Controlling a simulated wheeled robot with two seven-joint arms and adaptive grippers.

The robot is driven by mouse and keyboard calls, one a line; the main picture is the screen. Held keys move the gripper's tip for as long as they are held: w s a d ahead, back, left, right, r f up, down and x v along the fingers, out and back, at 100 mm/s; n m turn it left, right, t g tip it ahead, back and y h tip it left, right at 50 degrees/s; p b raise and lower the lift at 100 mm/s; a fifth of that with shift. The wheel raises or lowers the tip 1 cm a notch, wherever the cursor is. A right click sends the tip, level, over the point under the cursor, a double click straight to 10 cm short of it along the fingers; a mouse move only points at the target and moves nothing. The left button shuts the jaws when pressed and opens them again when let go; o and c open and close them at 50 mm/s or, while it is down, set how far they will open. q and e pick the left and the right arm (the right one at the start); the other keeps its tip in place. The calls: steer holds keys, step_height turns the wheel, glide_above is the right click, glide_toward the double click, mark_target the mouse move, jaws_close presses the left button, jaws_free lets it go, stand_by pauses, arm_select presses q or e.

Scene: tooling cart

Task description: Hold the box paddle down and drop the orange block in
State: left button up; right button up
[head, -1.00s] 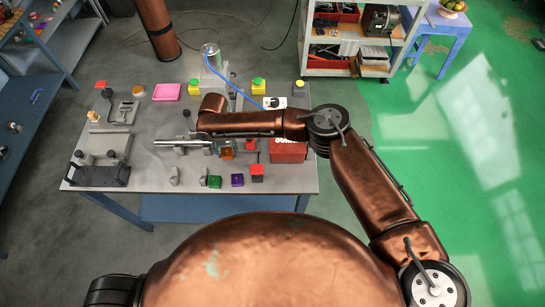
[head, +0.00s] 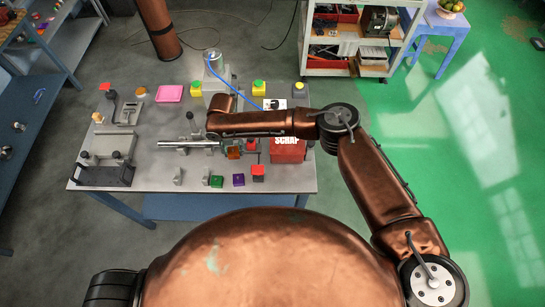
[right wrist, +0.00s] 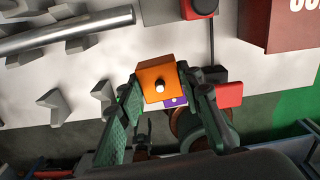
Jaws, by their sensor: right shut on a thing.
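The orange block (head: 233,152) is held between the fingertips of my right gripper (right wrist: 160,80), above the table beside the metal rod. A small red pad with a dark stem (head: 251,145), possibly the paddle, lies between block and box. No gripper touches it. My left gripper is out of view.
A row of small blocks lies at the table's front: green (head: 216,181), purple (head: 238,180) and red (head: 258,172). A metal rod (head: 185,144) rests on supports left of my gripper.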

steer(key=s+d+p, duration=0.3)
steer(key=d+p, duration=0.3)
steer(key=d, duration=0.6)
steer(key=s+d+r+m+p, duration=0.1)
steer(key=s+d+p, duration=0.2)
steer(key=d, duration=0.9)
steer(key=p, duration=0.3)
steer(key=shift+s+d+r+p, duration=0.15)
steer(key=shift+s+r+p, duration=0.1)
steer(key=shift+s+p, duration=0.15)
steer(key=shift+d, duration=0.1)
